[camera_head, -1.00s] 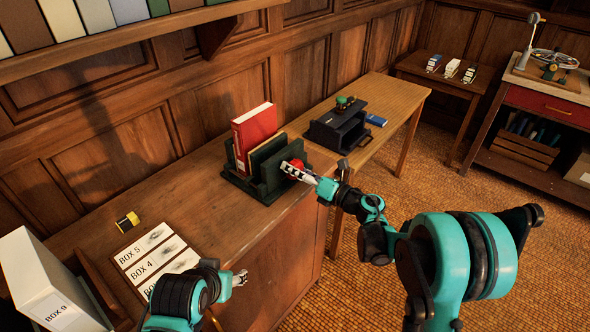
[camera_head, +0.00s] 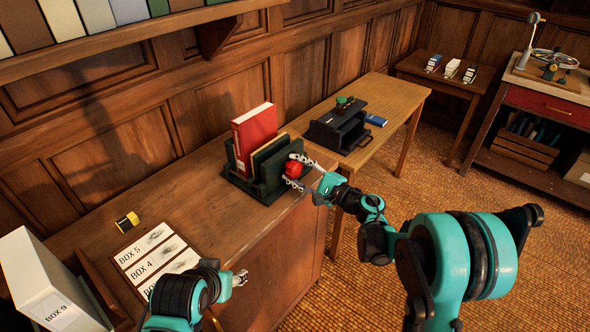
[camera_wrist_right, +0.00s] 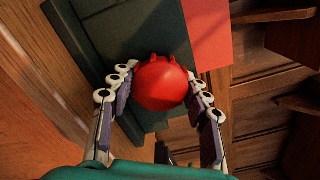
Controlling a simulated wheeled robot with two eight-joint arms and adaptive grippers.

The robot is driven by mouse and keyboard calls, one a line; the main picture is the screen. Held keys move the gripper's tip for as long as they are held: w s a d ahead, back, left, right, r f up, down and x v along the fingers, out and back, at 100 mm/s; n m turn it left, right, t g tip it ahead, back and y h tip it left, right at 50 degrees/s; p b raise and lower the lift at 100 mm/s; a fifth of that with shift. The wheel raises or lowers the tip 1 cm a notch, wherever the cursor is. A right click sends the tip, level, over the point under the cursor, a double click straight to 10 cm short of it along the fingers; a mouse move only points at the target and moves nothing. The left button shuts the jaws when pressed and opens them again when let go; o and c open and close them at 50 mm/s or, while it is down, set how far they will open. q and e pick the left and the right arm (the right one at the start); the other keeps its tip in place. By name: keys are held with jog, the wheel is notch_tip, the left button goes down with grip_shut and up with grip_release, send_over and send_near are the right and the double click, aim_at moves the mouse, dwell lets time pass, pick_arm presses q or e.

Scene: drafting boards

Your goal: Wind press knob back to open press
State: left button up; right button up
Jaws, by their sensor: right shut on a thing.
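The dark green press (camera_head: 237,178) stands on the wooden cabinet top, holding a red book (camera_head: 255,133) and thinner upright pieces. Its round red knob (camera_head: 293,169) is on the end facing my right arm. My right gripper (camera_head: 296,171) is shut on the red knob, one finger on each side. In the right wrist view the knob (camera_wrist_right: 161,84) sits between the fingertips, with the dark green press behind it. The knob's shaft is hidden. My left gripper (camera_head: 240,278) is near the cabinet's front edge, away from the press; its fingers are too small to judge.
Label cards (camera_head: 150,251), a small yellow-and-black item (camera_head: 127,222) and a white box (camera_head: 45,280) are on the cabinet's left part. A side table (camera_head: 391,94) behind holds a dark box-like stand (camera_head: 338,128) and a blue book (camera_head: 376,120).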

jog(key=n, duration=0.3)
jog(key=shift+n, duration=0.9)
jog(key=o, duration=1.2)
jog(key=v, duration=0.9)
